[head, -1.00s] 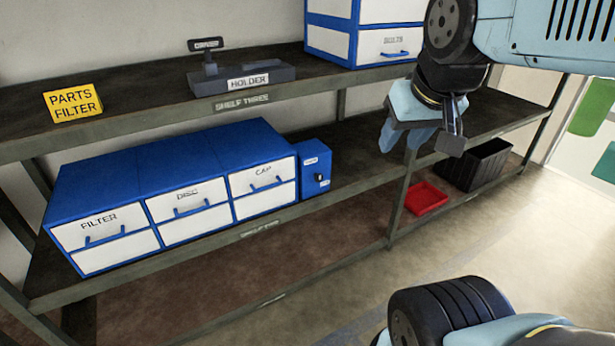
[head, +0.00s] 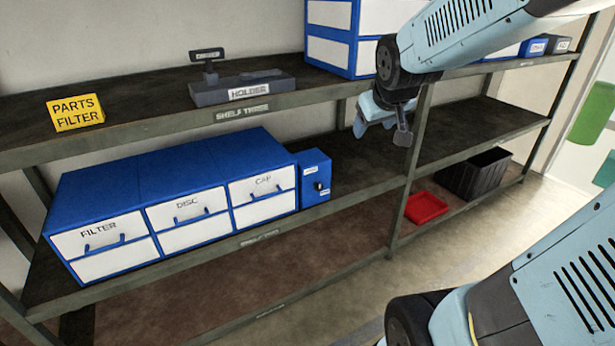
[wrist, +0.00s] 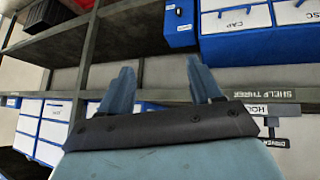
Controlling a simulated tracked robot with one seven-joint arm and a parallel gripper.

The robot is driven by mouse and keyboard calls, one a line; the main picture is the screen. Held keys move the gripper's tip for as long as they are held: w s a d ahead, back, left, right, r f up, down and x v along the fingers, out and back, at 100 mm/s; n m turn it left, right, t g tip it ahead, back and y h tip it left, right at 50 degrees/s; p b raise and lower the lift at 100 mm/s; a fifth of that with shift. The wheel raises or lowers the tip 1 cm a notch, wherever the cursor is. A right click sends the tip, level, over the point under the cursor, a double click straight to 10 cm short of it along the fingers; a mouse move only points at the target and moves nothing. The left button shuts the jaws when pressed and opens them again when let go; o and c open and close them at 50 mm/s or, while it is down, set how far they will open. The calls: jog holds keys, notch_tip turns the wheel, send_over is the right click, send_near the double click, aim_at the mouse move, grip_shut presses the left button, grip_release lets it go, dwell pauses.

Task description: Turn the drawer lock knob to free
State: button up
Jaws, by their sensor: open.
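The drawer lock knob (head: 318,186) is a small black knob on the front of a blue lock box (head: 314,168), with small white labels above and below it. The box stands at the right end of the blue drawer unit (head: 160,175), whose white drawers read FILTER, DISC and CAP. The knob's exact setting is too small to tell. My gripper (head: 380,127) is right of and above the box in the head view, apart from it. In the wrist view its two fingers (wrist: 160,85) are spread with nothing between them, and the lock box (wrist: 180,22) shows beyond them.
A yellow PARTS FILTER sign (head: 75,113) and a grey holder (head: 240,88) stand on the upper shelf. More drawers (head: 335,40) stand further right. A red tray (head: 427,208) and black bin (head: 475,174) sit lower right. A shelf post (head: 408,190) rises right of the box.

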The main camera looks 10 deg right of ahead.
jog(key=w+d+f+n+t+y, duration=0.25)
jog(key=w+f+n+t, duration=0.2)
jog(key=w+f, duration=1.65)
jog(key=n+t+y, duration=0.2)
jog(key=y, duration=0.1)
send_near(319, 188)
notch_tip(319, 188, up, 7)
jog(key=d, duration=0.2)
jog(key=s+f+m+t+y, duration=0.1)
jog(key=s+f+t, duration=0.3)
jog(key=f, duration=0.5)
jog(key=shift+g, duration=0.55)
jog(key=x, duration=1.2)
jog(key=shift+w+a+f, duration=0.25)
jog(key=shift+w+a, duration=0.05)
jog(key=shift+c, duration=0.2)
jog(key=c, duration=1)
